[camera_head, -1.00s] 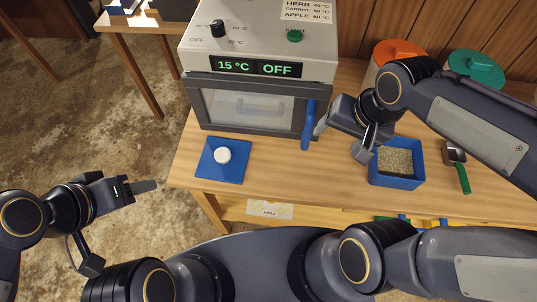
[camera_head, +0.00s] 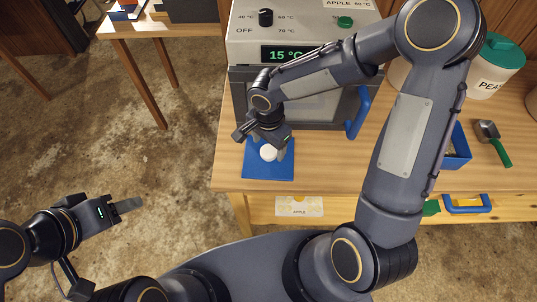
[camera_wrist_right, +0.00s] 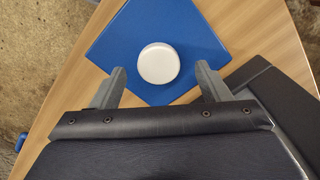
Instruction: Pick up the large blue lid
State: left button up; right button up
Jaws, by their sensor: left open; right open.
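The large blue lid (camera_head: 257,171) is a flat blue square with a round white knob (camera_head: 268,153). It lies on the wooden table in front of the oven and also shows in the right wrist view (camera_wrist_right: 115,45). My right gripper (camera_head: 270,147) is open above the lid, pointing down at it. In the right wrist view its two fingers (camera_wrist_right: 160,77) stand apart on either side of the white knob (camera_wrist_right: 158,63), with nothing held. I cannot tell the exact height gap. My left gripper (camera_head: 127,205) is open and empty, off the table to the left.
The oven (camera_head: 290,113) with a blue handle (camera_head: 358,112) stands just behind the lid. A blue container (camera_head: 459,150), partly hidden by my right arm, and a green-handled scoop (camera_head: 492,140) are to the right. Lidded canisters (camera_head: 493,75) stand behind.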

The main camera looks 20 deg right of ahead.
jog(key=shift+d+f, duration=0.1)
jog(key=shift+f, duration=1.25)
jog(key=c, duration=1.1)
jog(key=shift+r, duration=0.1)
